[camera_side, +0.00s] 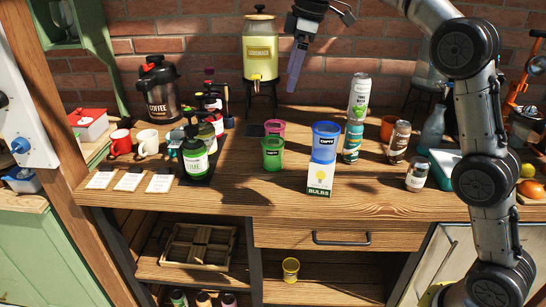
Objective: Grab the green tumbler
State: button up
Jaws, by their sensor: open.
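The green tumbler (272,155) stands upright on the wooden table, near the middle. A pink tumbler (275,127) stands right behind it, partly hidden by it. A blue tumbler (325,143) sits on top of a white bulbs box (320,178), to the right of the green tumbler. My gripper (295,78) is open, high above the back of the table, in front of the brick wall and just right of the lemonade dispenser. It is well apart from the green tumbler, and I see nothing between its fingers.
A lemonade dispenser (260,50) stands at the back. A yellow cup (290,270) is on the shelf below. The table front left of the bulbs box is clear.

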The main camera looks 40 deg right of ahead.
jog(key=g, duration=0.1)
send_over(272, 151)
jog(key=d, duration=0.2)
notch_tip(272, 151, down, 8)
jog(key=shift+g, duration=0.4)
jog(key=f, duration=0.4)
jog(key=w+f, duration=0.1)
jog(key=f, duration=0.3)
jog(key=w+f, duration=0.1)
jog(key=f, duration=0.3)
jog(key=shift+f, duration=0.1)
jog(key=shift+w+f, duration=0.2)
jog(key=shift+f, duration=2.65)
jog(key=shift+c, duration=0.2)
jog(key=c, duration=1.2)
